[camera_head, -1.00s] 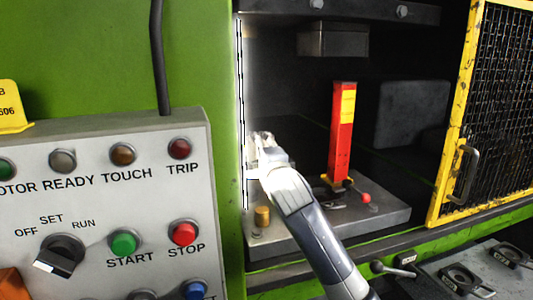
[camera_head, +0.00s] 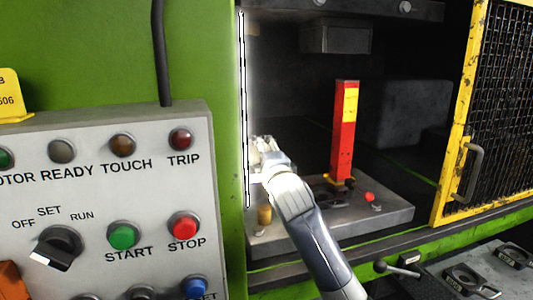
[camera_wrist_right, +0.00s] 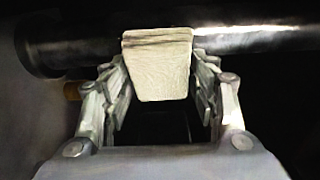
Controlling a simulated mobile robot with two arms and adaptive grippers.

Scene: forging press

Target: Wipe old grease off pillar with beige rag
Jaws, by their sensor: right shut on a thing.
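The beige rag (camera_wrist_right: 158,68) is a pale, textured pad held at the fingertips of my right gripper (camera_wrist_right: 157,82). In the right wrist view it overlaps the pillar (camera_wrist_right: 245,40), a dark, glossy cylinder running across the top. The rag appears to lie against its surface, though exact contact is hard to see. Dark marks show along the rag's upper edge. In the head view my right gripper (camera_head: 264,158) is inside the press opening by its left edge, and the rag and pillar cannot be made out clearly there. My left gripper is out of view.
A red safety block (camera_head: 344,130) stands on the press bed (camera_head: 385,216), with a brass post (camera_head: 264,214) below my gripper. A grey control panel (camera_head: 95,205) is at left. A yellow mesh guard (camera_head: 458,130) is at right. A dark block (camera_head: 335,38) hangs above.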

